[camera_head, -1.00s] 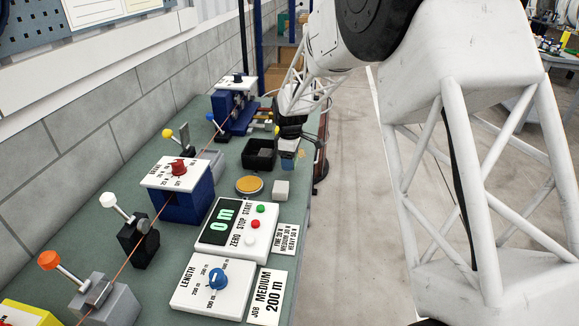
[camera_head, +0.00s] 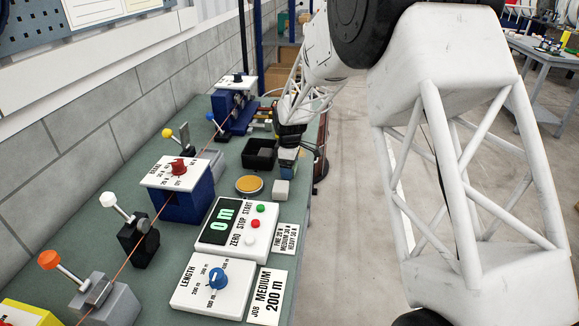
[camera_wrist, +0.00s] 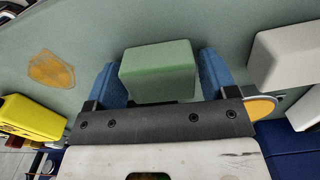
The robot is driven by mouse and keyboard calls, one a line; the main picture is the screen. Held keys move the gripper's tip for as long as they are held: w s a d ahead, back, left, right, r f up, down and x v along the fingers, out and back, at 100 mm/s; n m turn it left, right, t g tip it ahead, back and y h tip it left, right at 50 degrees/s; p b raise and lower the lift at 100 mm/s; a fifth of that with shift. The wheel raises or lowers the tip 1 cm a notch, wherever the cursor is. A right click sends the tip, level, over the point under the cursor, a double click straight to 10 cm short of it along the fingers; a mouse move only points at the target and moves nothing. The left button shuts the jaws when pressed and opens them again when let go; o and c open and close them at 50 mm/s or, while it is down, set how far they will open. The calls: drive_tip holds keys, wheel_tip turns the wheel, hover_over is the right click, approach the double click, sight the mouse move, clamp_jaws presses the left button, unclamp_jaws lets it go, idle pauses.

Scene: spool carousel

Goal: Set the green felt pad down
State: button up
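The green felt pad (camera_wrist: 158,72) is a thick block between the two blue fingers of my gripper (camera_wrist: 162,80) in the wrist view. In the head view my gripper (camera_head: 288,160) is low at the table's right edge, beside the black bin and just behind the white block. The pad is too small and hidden there to make out clearly.
A white block (camera_head: 281,188) stands close in front of my gripper. A black bin (camera_head: 259,154) and a round yellow-topped disc (camera_head: 249,184) are to its left. The counter box (camera_head: 237,226) is nearer. A tan patch (camera_wrist: 50,70) marks the table, with a yellow block (camera_wrist: 32,118) near it.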

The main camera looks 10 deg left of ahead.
drive_tip(key=shift+o, duration=0.8)
wheel_tip(320, 180, up, 8)
drive_tip(key=shift+f, duration=0.15)
idle(0.8)
